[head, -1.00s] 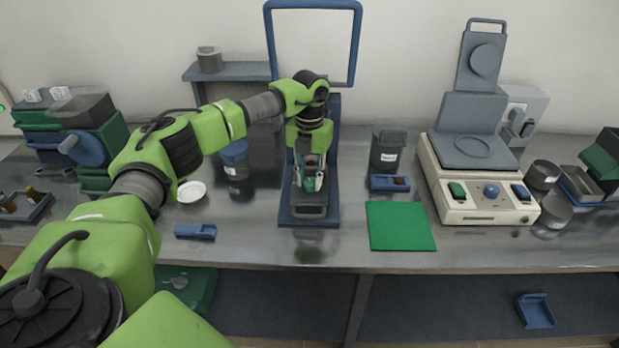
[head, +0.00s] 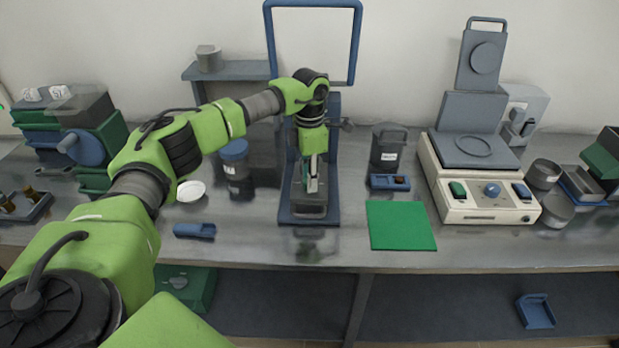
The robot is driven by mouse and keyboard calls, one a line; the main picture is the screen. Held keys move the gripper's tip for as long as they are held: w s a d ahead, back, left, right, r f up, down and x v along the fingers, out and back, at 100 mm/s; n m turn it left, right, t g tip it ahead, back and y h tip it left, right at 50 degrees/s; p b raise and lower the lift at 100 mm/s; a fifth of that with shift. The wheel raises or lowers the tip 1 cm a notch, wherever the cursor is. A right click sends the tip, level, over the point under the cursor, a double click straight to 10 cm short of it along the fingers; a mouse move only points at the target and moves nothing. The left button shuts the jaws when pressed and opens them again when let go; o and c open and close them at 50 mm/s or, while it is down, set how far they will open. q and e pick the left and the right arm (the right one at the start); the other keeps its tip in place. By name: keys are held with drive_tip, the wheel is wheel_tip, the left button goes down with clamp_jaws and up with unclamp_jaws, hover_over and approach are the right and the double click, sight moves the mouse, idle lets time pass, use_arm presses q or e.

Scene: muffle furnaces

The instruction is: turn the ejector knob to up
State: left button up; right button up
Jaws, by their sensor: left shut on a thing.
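My left gripper (head: 312,178) reaches down from its arm onto the front of the blue-framed press (head: 288,215) in the middle of the bench. Its fingers point down and are shut on a small part low on the press, which I take to be the ejector knob. The fingers and wrist hide this part almost wholly, so I cannot read its setting. A grey block (head: 312,203) shows at the press's foot, just below the fingertips. My right gripper is out of view.
A dark blue-lidded jar (head: 236,165) stands close left of the press. A grey canister (head: 388,148), a blue holder (head: 389,183) and a green mat (head: 401,226) are to its right. A cream device with switches (head: 488,205) stands further right. The tall blue frame (head: 358,45) rises behind.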

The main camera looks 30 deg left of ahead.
use_arm(q)
drive_tip(key=shift+m, duration=1.6)
drive_tip(key=o, duration=1.1)
wheel_tip(320, 180, up, 12)
drive_tip(key=shift+f, duration=0.1)
